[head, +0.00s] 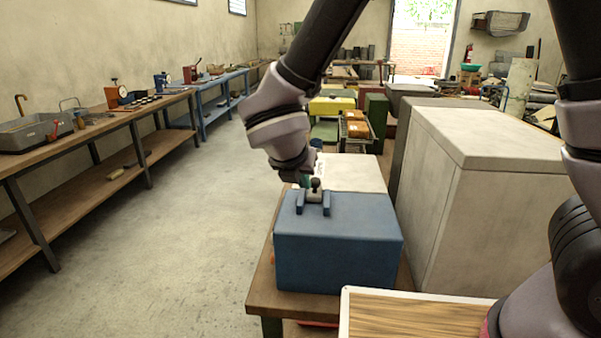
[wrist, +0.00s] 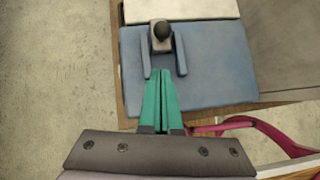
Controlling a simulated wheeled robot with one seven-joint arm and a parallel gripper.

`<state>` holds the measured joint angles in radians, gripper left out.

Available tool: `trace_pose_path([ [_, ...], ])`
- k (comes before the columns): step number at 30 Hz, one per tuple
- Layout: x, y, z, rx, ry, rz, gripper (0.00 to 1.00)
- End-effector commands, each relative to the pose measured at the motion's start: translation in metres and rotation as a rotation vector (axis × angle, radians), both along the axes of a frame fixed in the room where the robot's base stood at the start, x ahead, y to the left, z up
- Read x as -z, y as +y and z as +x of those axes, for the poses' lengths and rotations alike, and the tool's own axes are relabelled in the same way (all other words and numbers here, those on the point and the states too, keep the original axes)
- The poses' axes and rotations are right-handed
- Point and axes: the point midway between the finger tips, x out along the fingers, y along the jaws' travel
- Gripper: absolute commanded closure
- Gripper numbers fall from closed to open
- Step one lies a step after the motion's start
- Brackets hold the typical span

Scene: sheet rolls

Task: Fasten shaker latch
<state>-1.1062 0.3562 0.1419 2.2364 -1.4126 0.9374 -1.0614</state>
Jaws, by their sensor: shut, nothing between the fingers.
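The blue shaker box (head: 340,255) stands on a wooden table in the head view. It also shows in the wrist view (wrist: 215,62). On its top is the latch (head: 315,192), a small pale block with a dark round knob, between two blue upright rails. In the wrist view the latch (wrist: 161,38) sits at the far end of the rails. My gripper (wrist: 160,72) has teal fingers that lie together, with nothing between them. Their tips are at the near end of the rails, apart from the knob in the picture. In the head view my gripper (head: 305,181) is partly hidden behind the latch.
A pale box (head: 352,172) is directly behind the blue box. A large grey-white cabinet (head: 480,180) stands close on the right. A wood-topped board (head: 410,315) is in front. The floor (head: 200,230) on the left is clear up to a long workbench (head: 100,115).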

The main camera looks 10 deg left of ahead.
Motion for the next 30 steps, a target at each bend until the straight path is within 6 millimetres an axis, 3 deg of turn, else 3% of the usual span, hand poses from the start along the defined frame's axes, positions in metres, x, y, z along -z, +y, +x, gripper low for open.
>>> trace_pose_path([
  [5,0.03,-0.005,0.024,0.001,0.002,-0.004,1.0],
  [12,0.034,-0.008,0.055,0.001,0.0,0.0,1.0],
  [26,0.035,-0.009,0.062,0.001,0.0,0.001,1.0],
  [30,0.035,-0.009,0.072,0.004,0.0,0.001,1.0],
])
